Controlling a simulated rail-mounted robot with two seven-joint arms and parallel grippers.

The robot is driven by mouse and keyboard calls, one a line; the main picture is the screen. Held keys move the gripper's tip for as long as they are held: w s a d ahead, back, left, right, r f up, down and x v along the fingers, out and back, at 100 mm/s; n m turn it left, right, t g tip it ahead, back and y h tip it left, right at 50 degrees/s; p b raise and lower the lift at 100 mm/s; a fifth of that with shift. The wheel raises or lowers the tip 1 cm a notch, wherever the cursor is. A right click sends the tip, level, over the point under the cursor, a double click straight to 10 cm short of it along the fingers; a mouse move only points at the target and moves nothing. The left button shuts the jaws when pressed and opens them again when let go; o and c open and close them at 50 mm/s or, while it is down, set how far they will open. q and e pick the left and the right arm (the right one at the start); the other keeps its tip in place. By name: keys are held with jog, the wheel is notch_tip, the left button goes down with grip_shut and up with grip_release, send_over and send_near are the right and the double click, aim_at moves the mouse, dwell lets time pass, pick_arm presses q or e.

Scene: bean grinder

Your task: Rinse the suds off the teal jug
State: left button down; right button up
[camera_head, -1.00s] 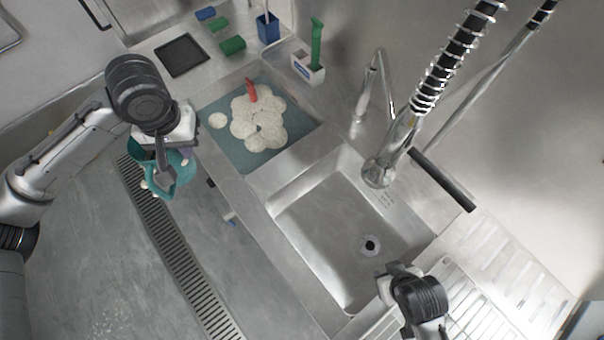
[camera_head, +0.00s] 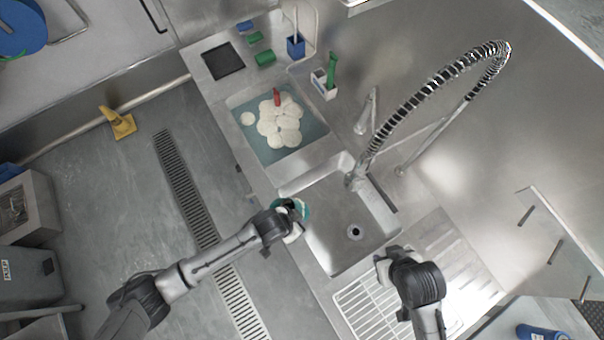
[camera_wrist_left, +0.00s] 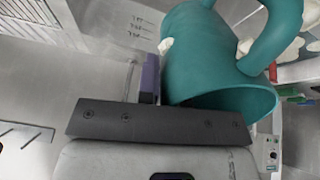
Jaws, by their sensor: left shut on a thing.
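The teal jug (camera_head: 304,208) is in my left gripper (camera_head: 294,224), by the left rim of the empty sink basin (camera_head: 340,212). In the left wrist view the jug (camera_wrist_left: 205,62) is tilted, with its handle at the upper right. White suds patches (camera_wrist_left: 166,46) cling to its side. The left fingers are shut on the jug, but the arm hides much of the grip in the head view. My right gripper (camera_head: 384,264) is over the wire rack at the basin's near end; its finger gap is unclear. A spray hose (camera_head: 428,82) arches above the basin, and a small tap (camera_head: 367,112) stands behind.
A second basin (camera_head: 290,150) holds teal water with white foam and a red-handled item (camera_head: 277,97). Sponges (camera_head: 264,57), a blue cup (camera_head: 296,46) and a brush caddy (camera_head: 324,86) stand behind it.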

pick_arm(q)
jog(key=w+d+f+m+b, duration=0.1)
jog(key=d+f+b, duration=0.1)
jog(key=d+b, duration=0.6)
jog(key=shift+w+d+f+h, duration=0.3)
jog(key=shift+d, duration=3.15)
pick_arm(e)
notch_tip(320, 180, down, 7)
jog(key=shift+d, duration=0.15)
jog(key=shift+c, duration=0.3)
